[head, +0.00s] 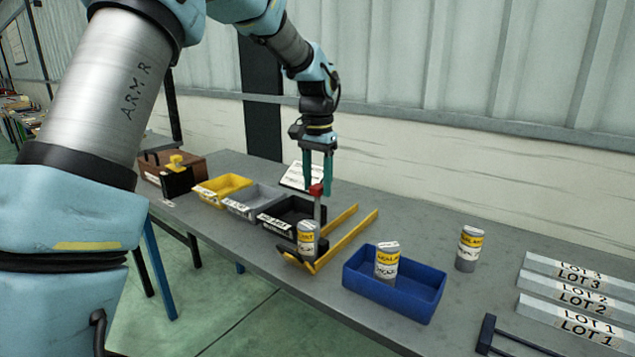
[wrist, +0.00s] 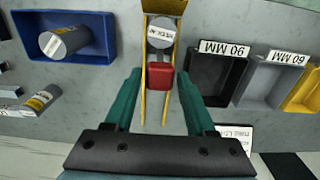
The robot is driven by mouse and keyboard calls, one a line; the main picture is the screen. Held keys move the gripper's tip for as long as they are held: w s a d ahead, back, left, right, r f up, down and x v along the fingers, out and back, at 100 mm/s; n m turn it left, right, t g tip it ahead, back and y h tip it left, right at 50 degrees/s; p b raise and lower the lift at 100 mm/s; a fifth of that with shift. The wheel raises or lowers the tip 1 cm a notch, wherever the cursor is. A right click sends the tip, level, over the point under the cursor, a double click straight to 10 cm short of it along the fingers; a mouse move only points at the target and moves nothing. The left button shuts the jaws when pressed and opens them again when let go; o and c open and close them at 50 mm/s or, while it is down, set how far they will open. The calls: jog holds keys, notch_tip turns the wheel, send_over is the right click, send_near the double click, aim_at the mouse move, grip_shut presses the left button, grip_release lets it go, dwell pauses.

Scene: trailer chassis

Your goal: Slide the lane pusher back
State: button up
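The lane has two yellow rails (head: 345,238) on the grey table, with a yellow stop at its near end. The lane pusher has a red knob (head: 316,189) on a grey post (head: 318,212); the knob also shows in the wrist view (wrist: 160,76). A labelled can (head: 306,240) stands in the lane between the pusher and the near end. My gripper (head: 317,190) points down over the lane, its teal fingers spread. In the wrist view the open fingers (wrist: 158,80) lie either side of the knob with gaps; contact is not visible.
A blue bin (head: 420,300) holding a can (head: 387,262) is right of the lane; another can (head: 469,248) stands beyond it. Black (head: 275,222), grey (head: 240,208) and yellow (head: 205,192) trays are left. LOT-labelled blocks (head: 580,275) lie far right. A wall runs behind the table.

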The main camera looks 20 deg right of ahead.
grip_shut()
dwell(1.1)
